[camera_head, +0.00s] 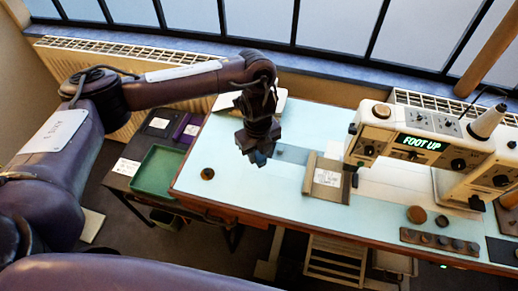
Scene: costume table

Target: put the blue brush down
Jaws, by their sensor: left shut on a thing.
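My left gripper (259,147) hangs over the left part of the light blue table top (262,195), pointing down. It is shut on the blue brush (261,157), of which only a small blue part shows at the fingertips. The rest of the brush is hidden by the fingers. I cannot tell whether the brush touches the table. My right gripper is not in view.
A sewing machine (420,140) reading "FOOT UP" stands at the right. A labelled tan block (326,178) lies right of my gripper. A small round brown piece (207,174) sits near the left edge. A green tray (158,171) is left of the table. The front-left top is clear.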

